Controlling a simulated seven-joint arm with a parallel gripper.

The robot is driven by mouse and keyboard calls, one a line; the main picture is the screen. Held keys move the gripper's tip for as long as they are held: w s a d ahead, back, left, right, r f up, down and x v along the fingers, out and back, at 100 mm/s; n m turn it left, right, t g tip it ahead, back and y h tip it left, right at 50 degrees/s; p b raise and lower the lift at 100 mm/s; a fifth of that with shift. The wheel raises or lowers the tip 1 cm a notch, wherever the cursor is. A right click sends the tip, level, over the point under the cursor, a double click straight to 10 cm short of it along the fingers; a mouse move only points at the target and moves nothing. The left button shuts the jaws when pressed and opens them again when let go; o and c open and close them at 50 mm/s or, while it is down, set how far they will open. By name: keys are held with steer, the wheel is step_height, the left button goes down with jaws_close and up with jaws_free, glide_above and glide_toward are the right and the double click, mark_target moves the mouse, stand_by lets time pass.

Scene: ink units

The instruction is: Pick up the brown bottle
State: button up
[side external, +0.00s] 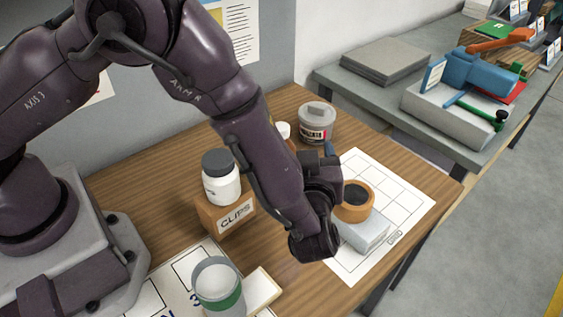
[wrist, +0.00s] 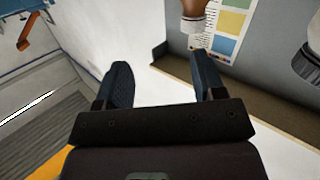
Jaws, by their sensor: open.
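The brown bottle (wrist: 194,8) shows at the top of the wrist view, cut off by the frame edge, with a white label. In the side view it is mostly hidden behind my arm; a white cap (side external: 283,130) with a sliver of brown beside it shows there. My gripper (wrist: 161,66) is open, with two dark blue fingers apart and nothing between them. In the wrist view the bottle lies beyond the right fingertip, apart from it. In the side view my gripper (side external: 328,158) is partly hidden by my wrist.
A grey-lidded tub (side external: 317,124) stands behind my gripper. An orange ring-shaped item (side external: 354,207) rests on a pale block (side external: 367,236) close to my wrist. A white jar (side external: 222,188) stands on the CLIPS box (side external: 208,224). A green-banded cup (side external: 218,286) is in front.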

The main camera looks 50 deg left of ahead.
steer(key=shift+w+a+f+g+y, duration=0.2)
steer(key=shift+w+a+y, duration=0.3)
steer(key=shift+a, duration=1.35)
steer(key=shift+w+a+f+g+y, duration=0.1)
steer(key=shift+w+a+f+y, duration=0.4)
steer(key=shift+a, duration=1.35)
steer(key=shift+w+a+f+g+y, duration=0.15)
steer(key=shift+w+a, duration=0.65)
steer(key=shift+a, duration=1.05)
steer(key=shift+r, duration=0.15)
jaws_close()
